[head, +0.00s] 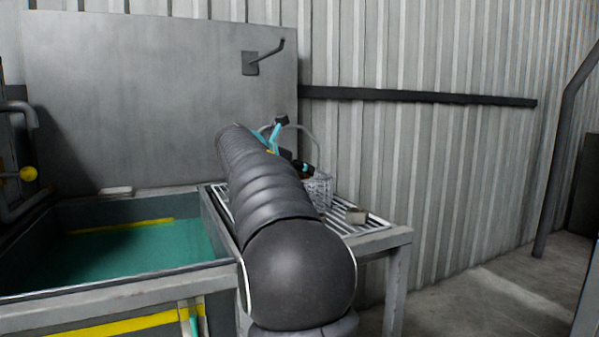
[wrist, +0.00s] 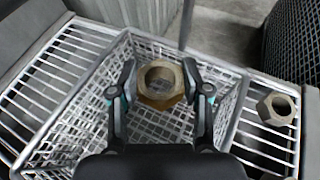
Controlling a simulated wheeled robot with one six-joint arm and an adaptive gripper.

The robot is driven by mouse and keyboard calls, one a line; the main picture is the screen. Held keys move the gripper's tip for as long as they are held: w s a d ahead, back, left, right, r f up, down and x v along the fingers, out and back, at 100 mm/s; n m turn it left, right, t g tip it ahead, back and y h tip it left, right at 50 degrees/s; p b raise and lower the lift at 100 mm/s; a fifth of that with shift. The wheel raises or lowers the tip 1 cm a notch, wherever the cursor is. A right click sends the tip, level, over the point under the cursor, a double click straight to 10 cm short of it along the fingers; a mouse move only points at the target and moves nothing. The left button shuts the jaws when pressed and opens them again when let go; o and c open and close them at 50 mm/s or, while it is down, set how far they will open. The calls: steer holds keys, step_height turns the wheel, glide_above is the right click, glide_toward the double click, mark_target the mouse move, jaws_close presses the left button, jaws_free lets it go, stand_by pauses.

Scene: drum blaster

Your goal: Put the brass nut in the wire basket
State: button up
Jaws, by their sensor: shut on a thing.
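My gripper (wrist: 159,82) is shut on a brass nut (wrist: 160,99), a brown-gold hex ring held between the two fingertips. In the wrist view, the nut is over the wire basket (wrist: 58,150), with the mesh floor showing beneath it. How high it is above the floor is hard to tell. The basket also shows in the head view (head: 321,190), upright on the slatted rack with a raised handle.
A second, duller hex nut (wrist: 265,111) lies on the slatted rack (wrist: 262,150) right of the basket. The basket's handle (wrist: 187,22) rises near the gripper. A wash tank (head: 120,255) with a teal inside stands left of the rack. A corrugated wall (head: 430,60) is behind.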

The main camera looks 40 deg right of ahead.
steer(key=shift+f, duration=0.6)
steer(key=o, duration=1.3)
steer(key=shift+f, duration=0.15)
steer(key=shift+o, duration=0.2)
steer(key=shift+r, duration=0.2)
steer(key=r+v, duration=0.1)
steer(key=v, duration=1.1)
steer(key=shift+p, duration=0.4)
steer(key=shift+r, duration=0.15)
